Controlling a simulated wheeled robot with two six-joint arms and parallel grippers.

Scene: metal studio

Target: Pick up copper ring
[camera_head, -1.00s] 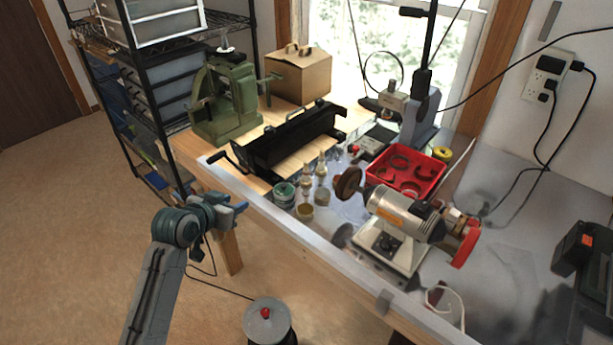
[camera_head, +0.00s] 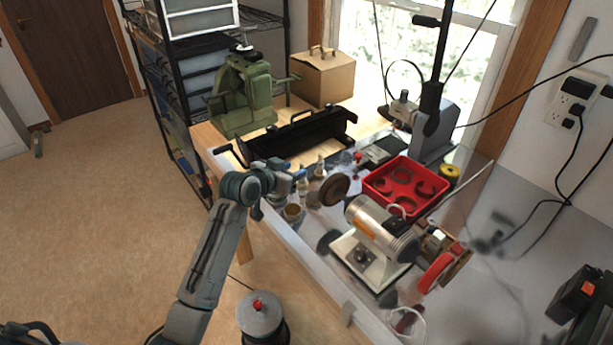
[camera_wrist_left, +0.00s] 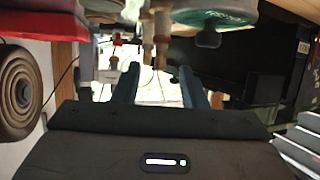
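The red tray (camera_head: 437,197) sits on the bench behind the grinder, with several ring-shaped brownish pieces (camera_head: 402,175) in its compartments. I cannot tell which of them is the copper ring. My left gripper (camera_head: 298,176) is at the bench's front edge, beside small bottles and jars, to the left of the tray and well apart from it. In the left wrist view its two fingers (camera_wrist_left: 158,88) stand apart with nothing held between them. A red edge, probably the tray, shows at that view's left. My right gripper is not in view.
A bench grinder (camera_head: 378,225) stands between the front edge and the tray, its brown wheel (camera_head: 334,190) near my left gripper. A black roller tool (camera_head: 300,135) and a green press (camera_head: 242,95) stand behind. A grey canister (camera_head: 260,318) is on the floor.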

